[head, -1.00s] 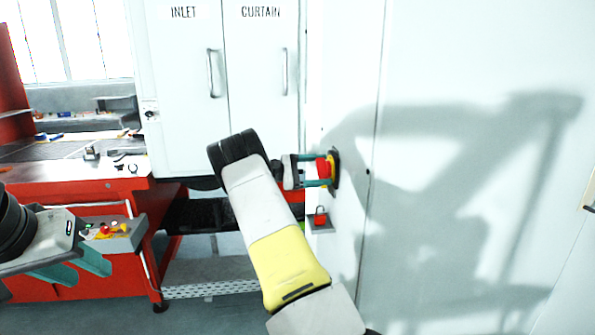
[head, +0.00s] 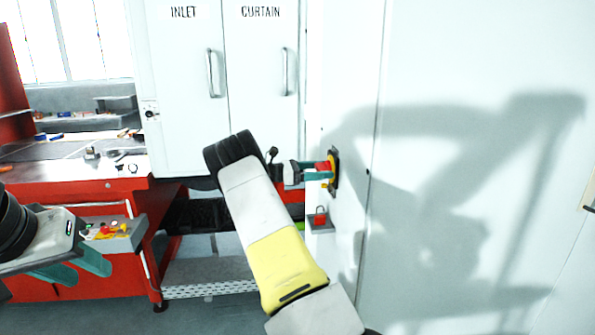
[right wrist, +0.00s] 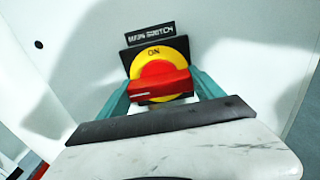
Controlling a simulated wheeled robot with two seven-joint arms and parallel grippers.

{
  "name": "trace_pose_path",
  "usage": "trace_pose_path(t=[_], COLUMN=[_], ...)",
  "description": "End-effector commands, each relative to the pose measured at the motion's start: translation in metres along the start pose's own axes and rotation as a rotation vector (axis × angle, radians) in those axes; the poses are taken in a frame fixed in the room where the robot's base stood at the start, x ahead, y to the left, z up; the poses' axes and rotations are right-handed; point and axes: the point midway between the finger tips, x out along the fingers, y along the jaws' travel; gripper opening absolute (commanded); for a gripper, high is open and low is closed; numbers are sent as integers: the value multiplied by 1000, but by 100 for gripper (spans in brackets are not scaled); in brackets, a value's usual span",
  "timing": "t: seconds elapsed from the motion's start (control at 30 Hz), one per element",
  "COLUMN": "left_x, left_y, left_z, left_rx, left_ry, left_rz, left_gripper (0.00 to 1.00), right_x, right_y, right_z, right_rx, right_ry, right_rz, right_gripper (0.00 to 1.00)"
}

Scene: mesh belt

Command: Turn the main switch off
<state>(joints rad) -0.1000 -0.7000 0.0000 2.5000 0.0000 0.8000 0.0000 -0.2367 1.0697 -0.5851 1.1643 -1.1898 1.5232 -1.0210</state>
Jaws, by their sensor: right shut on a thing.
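The main switch (head: 334,170) is on the side wall of the white cabinet, with a red handle on a yellow disc. In the right wrist view its red handle (right wrist: 160,82) lies roughly level below the word ON on the yellow disc (right wrist: 153,55). A MAIN SWITCH label (right wrist: 150,33) is above it. My right gripper (head: 322,174) is at the switch, shut on the red handle, with one teal finger on each side in the wrist view. My left gripper (head: 76,268) is open and empty at the lower left, far from the switch.
A red padlock (head: 320,216) sits on a small grey ledge (head: 321,228) below the switch. White cabinet doors (head: 262,120) with handles stand left of it. A red workbench (head: 85,185) with a tray of small parts (head: 110,235) is further left.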

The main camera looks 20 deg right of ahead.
Motion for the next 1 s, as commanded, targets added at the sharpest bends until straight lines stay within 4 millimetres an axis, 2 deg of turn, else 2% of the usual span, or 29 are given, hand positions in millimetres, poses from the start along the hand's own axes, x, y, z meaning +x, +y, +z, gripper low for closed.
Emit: trace_pose_path(t=[0.43,0.47,0.57,0.87,1.0], left_x=[0,0,0,0,0], left_y=[0,0,0,0,0], left_z=[0,0,0,0,0], left_rx=[0,0,0,0,0], left_ry=[0,0,0,0,0], left_rz=[0,0,0,0,0], left_gripper=[36,36,36,36,36], right_x=[0,0,0,-1,-12], right_y=[0,0,0,0,1], right_z=[0,0,0,0,0], right_rx=[-11,-11,-10,-9,-9], right_ry=[0,0,0,0,1], right_rz=[1,1,1,1,3], right_gripper=[36,80,98,98,98])
